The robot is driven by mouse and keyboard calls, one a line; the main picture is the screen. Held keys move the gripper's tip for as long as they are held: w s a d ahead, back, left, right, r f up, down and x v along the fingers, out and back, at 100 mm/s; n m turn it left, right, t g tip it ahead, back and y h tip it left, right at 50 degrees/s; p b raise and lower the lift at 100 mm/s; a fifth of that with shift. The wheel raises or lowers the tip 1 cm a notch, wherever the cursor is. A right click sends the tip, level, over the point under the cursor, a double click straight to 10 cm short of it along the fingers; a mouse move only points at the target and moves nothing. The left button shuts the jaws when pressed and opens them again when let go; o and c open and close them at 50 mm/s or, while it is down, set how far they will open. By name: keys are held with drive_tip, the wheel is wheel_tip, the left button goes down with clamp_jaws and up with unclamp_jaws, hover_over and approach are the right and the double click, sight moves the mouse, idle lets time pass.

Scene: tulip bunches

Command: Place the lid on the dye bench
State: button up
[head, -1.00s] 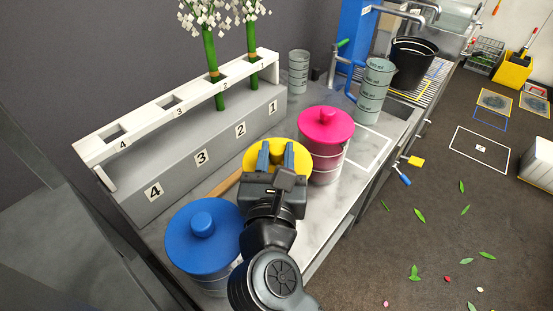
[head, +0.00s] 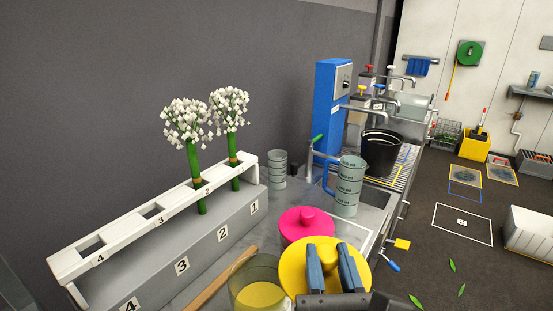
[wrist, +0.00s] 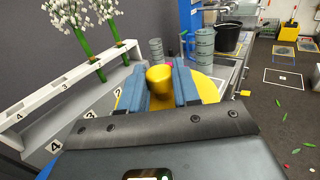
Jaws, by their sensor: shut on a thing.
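My gripper (head: 332,268) has blue fingers shut on the knob of the yellow lid (head: 294,272). The lid is held up and to the right of an open container of yellow dye (head: 258,294). In the wrist view the knob (wrist: 160,82) sits between my gripper's fingers (wrist: 161,88), with the lid's disc (wrist: 209,88) behind it. The dye bench (head: 372,217) is a grey stone top with a white outlined rectangle, partly hidden by the lid and fingers.
A pink-lidded container (head: 305,224) stands just behind the held lid. A numbered rack (head: 215,235) with two white flower bunches lines the left. A wooden stick (head: 222,281) lies beside the rack.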

drive_tip(key=w+d+f, duration=0.3)
drive_tip(key=d+f, duration=0.3)
drive_tip(key=f, duration=0.4)
drive_tip(key=w+d+f, duration=0.3)
drive_tip(key=d+f, duration=0.4)
drive_tip(key=f, duration=0.4)
drive_tip(key=shift+d+y, duration=0.25)
drive_tip(key=shift+y, duration=0.05)
